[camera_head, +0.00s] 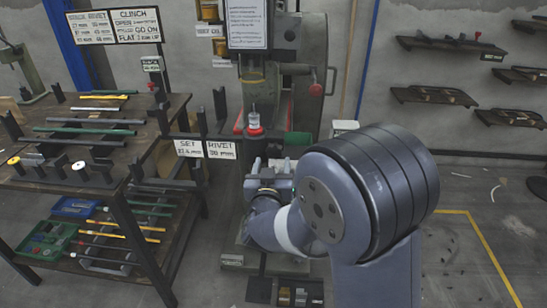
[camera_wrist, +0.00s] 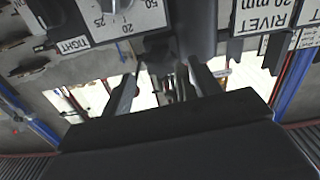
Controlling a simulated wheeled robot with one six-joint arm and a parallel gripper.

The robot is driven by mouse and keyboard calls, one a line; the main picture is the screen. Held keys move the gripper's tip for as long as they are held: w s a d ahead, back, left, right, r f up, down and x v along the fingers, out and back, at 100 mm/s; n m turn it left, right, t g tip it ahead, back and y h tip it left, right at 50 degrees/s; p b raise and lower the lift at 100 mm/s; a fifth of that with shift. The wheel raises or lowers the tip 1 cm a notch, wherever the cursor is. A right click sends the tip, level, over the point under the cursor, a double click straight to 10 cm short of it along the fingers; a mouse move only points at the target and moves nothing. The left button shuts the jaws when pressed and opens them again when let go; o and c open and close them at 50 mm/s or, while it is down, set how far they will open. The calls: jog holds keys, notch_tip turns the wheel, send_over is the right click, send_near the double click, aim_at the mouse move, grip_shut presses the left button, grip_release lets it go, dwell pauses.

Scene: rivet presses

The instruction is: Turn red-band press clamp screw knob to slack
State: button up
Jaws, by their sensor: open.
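A grey-green press (camera_head: 302,60) stands against the wall, with red parts (camera_head: 254,131) low on its front. I cannot single out a red band or the clamp screw knob for certain. My gripper (camera_head: 270,168) is low in front of the press, partly hidden by my arm. In the wrist view its two fingers (camera_wrist: 163,72) are apart, with nothing clearly held between them. A dark part (camera_wrist: 160,44) lies just beyond the fingertips. A label reading TIGHT (camera_wrist: 74,45) and a white scale plate (camera_wrist: 148,16) with a grey round part show upside down at upper left.
A dark workbench (camera_head: 150,105) with rods and fixtures stands left of the press, with bins (camera_head: 45,243) on its lower shelf. SET and RIVET signs (camera_head: 205,149) hang between bench and press. Wall shelves (camera_head: 435,95) are at right. The floor at right is mostly open.

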aim_at(274, 154)
jog(key=s, duration=0.6)
jog(key=shift+s, duration=0.2)
jog(key=shift+w, duration=0.1)
jog(key=w, duration=1)
jog(key=shift+w+d, duration=0.1)
jog(key=shift+w, duration=0.25)
jog(key=shift+s, duration=0.15)
